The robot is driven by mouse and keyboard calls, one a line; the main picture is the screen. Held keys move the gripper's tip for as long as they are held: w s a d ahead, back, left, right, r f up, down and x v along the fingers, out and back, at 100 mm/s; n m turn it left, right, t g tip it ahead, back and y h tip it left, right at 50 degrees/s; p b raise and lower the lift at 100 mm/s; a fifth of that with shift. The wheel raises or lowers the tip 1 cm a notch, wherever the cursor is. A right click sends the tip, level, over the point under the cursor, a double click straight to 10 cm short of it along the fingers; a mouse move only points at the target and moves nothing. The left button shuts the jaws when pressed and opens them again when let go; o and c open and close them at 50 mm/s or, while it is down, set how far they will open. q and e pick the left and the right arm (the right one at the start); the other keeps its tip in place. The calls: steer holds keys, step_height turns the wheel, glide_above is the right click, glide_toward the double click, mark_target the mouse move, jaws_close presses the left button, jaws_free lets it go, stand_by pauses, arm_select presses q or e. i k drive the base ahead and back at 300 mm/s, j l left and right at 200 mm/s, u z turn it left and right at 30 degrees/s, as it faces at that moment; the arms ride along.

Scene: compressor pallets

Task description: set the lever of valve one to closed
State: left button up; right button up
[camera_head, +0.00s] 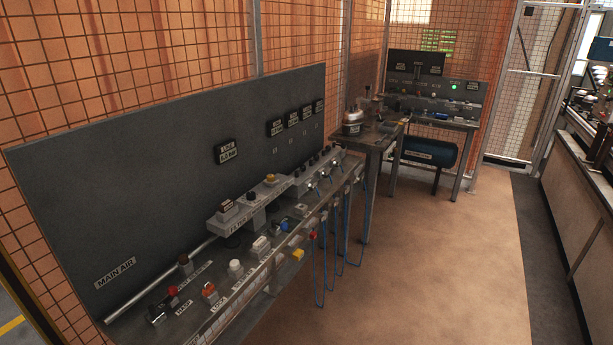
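A long dark bench (205,325) carries a row of valves and fittings below a dark back panel (80,200) marked MAIN AIR. At its near end is a dark fitting with a red part (173,291). To its right sit an orange-red part (209,291), a white knob (236,267) and a white block (261,245). Farther along are a blue part (289,225), a yellow part (298,255) and a small red part (312,236). I cannot tell which is valve one or how its lever is set; the small labels are unreadable. Neither gripper is in view.
Blue hoses (322,290) hang from the bench's front edge. A second table (385,133) and a panel with a green light (454,87) stand behind, near a blue tank (428,152). Mesh fencing (110,40) runs behind the bench. The brown floor (440,270) is clear.

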mark_target(303, 167)
steer(key=i+j+u, duration=0.1)
steer(key=i+u, duration=0.25)
steer(key=u, duration=0.2)
steer(key=i+l+u, duration=0.2)
steer(key=u, duration=0.25)
